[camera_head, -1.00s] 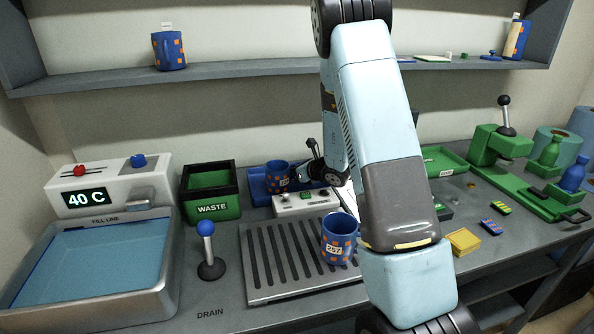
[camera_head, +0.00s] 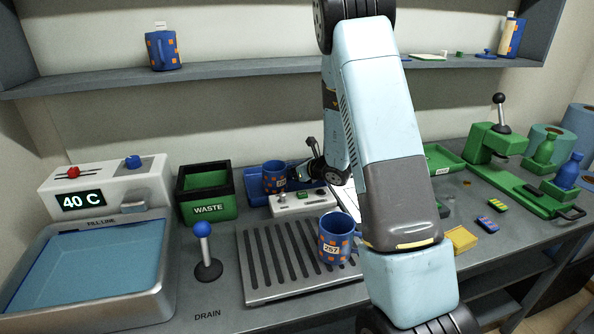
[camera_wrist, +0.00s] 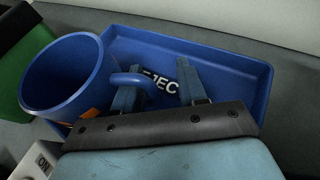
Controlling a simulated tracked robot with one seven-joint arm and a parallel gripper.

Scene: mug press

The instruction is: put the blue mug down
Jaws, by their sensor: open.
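A blue mug with orange squares (camera_head: 272,177) stands at the blue tray (camera_head: 256,190) behind the white control box. In the wrist view the mug (camera_wrist: 62,75) is at the left end of the tray (camera_wrist: 240,75), whose lettering reads partly "EJEC". Its open top faces the camera; whether its base is flat on the tray floor is hidden. My gripper (camera_head: 296,174) is at the mug's right side. In the wrist view my gripper (camera_wrist: 158,88) is open, with the mug's handle loop between its fingers, nearer the left one.
A second blue mug, labelled 257 (camera_head: 336,246), stands on the grey drain rack (camera_head: 262,285). The green waste bin (camera_head: 207,208) is left of the tray. The white control box (camera_head: 290,207) is in front. Another mug (camera_head: 163,50) sits on the shelf.

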